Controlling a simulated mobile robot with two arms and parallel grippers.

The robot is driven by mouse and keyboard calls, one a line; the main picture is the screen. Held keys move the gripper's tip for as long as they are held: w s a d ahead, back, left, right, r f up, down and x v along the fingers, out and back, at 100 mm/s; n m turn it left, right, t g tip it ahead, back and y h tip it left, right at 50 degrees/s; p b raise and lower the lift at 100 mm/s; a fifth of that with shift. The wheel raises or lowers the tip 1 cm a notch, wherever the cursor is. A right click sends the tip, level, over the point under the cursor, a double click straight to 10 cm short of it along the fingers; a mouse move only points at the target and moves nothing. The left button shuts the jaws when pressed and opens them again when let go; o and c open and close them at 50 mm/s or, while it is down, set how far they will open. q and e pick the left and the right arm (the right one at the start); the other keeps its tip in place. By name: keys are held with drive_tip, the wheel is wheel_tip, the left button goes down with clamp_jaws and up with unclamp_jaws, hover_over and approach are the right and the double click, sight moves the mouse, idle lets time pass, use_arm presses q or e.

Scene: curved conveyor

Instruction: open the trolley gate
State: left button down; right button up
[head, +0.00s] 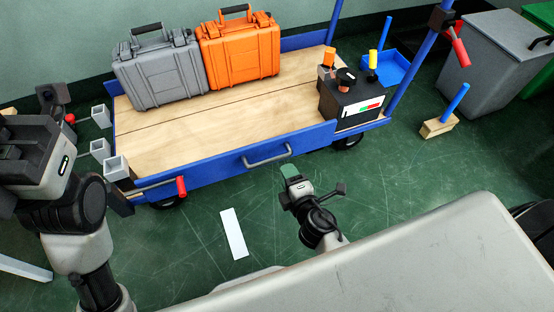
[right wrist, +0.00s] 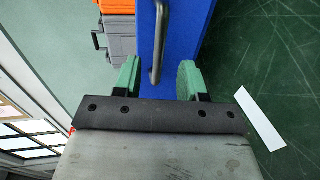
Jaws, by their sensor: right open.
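The trolley gate (head: 220,172) is a low blue panel along the near side of a trolley with a wooden deck (head: 165,135). It stands upright, with a grey bar handle (head: 267,155) on its outer face. A red grip (head: 181,186) on a grey rod shows at the gate's left end. My right gripper (head: 291,172) is open with green finger pads, close in front of the handle. In the right wrist view the handle (right wrist: 157,45) lies between the spread fingers; contact cannot be told. My left gripper (head: 53,97) is at the left edge, its fingers unclear.
A grey case (head: 160,75) and an orange case (head: 240,52) stand at the deck's back. A black box (head: 350,100) sits at its right end. A white strip (head: 233,233) lies on the green floor.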

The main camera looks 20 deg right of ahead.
sight(278, 156)
drive_tip(key=b+x, duration=0.1)
drive_tip(key=x, duration=0.7)
drive_tip(key=shift+w, duration=0.1)
clamp_jaws()
